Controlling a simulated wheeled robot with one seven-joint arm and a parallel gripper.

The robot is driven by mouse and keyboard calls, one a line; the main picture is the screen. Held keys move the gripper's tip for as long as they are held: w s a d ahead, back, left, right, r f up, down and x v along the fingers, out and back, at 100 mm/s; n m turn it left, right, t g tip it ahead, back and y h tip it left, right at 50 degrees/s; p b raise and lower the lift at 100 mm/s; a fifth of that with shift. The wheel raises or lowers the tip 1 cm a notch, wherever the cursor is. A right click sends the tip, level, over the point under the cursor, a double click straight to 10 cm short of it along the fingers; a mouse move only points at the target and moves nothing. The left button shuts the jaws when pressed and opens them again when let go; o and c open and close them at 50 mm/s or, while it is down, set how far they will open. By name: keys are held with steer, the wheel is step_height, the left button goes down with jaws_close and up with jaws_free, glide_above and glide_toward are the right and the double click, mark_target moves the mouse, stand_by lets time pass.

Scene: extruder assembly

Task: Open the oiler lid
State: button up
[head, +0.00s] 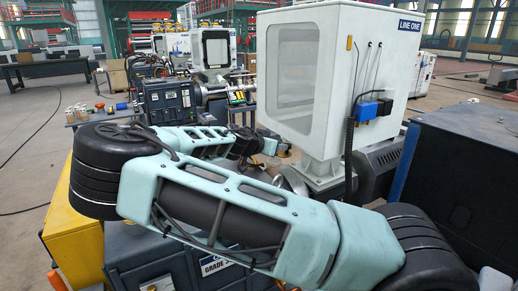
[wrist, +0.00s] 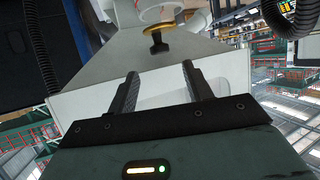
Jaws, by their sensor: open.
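My gripper (wrist: 159,68) is open in the wrist view, with its two dark fingers apart and nothing between them. Beyond the fingertips is a small black knob-like piece (wrist: 158,46) below a brass-coloured round rim (wrist: 159,27) on a white machine part. This may be the oiler lid, but I cannot tell for certain. The piece is apart from the fingers in the picture. In the head view my gripper (head: 270,147) is small and partly hidden beside the base of the white LINE ONE machine (head: 377,60). No oiler can be clearly made out there.
A dark blue cabinet (head: 463,165) stands at the right. A yellow cabinet (head: 72,230) stands at the left. Open floor (head: 30,165) lies further left.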

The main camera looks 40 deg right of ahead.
mark_target(281, 153)
steer(key=b+v, duration=0.1)
steer(key=v, duration=0.8)
steer(key=shift+a+b, duration=0.3)
steer(key=shift+a, duration=0.05)
steer(key=shift+s, duration=0.1)
